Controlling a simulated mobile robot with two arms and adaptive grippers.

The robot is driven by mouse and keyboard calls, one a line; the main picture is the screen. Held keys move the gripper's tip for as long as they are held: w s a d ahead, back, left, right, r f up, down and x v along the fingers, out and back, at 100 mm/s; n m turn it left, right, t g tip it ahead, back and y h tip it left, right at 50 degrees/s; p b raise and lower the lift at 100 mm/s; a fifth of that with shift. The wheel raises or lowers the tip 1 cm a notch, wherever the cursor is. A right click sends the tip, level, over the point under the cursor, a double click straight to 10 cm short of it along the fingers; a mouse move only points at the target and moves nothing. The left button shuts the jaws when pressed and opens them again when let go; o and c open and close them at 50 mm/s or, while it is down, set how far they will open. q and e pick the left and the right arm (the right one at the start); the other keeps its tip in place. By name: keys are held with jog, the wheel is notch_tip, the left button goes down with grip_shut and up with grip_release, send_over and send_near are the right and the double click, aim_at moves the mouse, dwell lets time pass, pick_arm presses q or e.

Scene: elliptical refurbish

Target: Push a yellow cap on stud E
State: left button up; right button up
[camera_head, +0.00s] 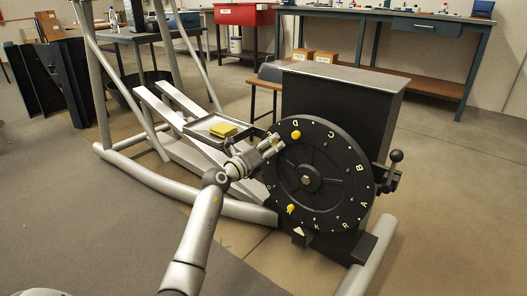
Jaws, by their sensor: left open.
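The black round disc (333,185) stands upright on the machine's side, with pale letters around its rim. One yellow cap (296,135) sits near the letter D at its top, and another yellow cap (291,209) sits at its lower left. My left gripper (273,146) is open at the disc's upper left edge, just left of the upper cap. The gripper covers that part of the rim, so stud E cannot be made out. I cannot tell whether a cap is between the fingers. My right gripper is not in view.
A lever with a black knob (396,156) sticks out at the disc's right. The grey machine frame (180,170) fills the left. Open floor lies at right.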

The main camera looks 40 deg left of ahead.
pick_arm(q)
jog(key=s, duration=1.1)
jog(key=shift+s+a, duration=0.35)
jog(key=shift+a, duration=0.1)
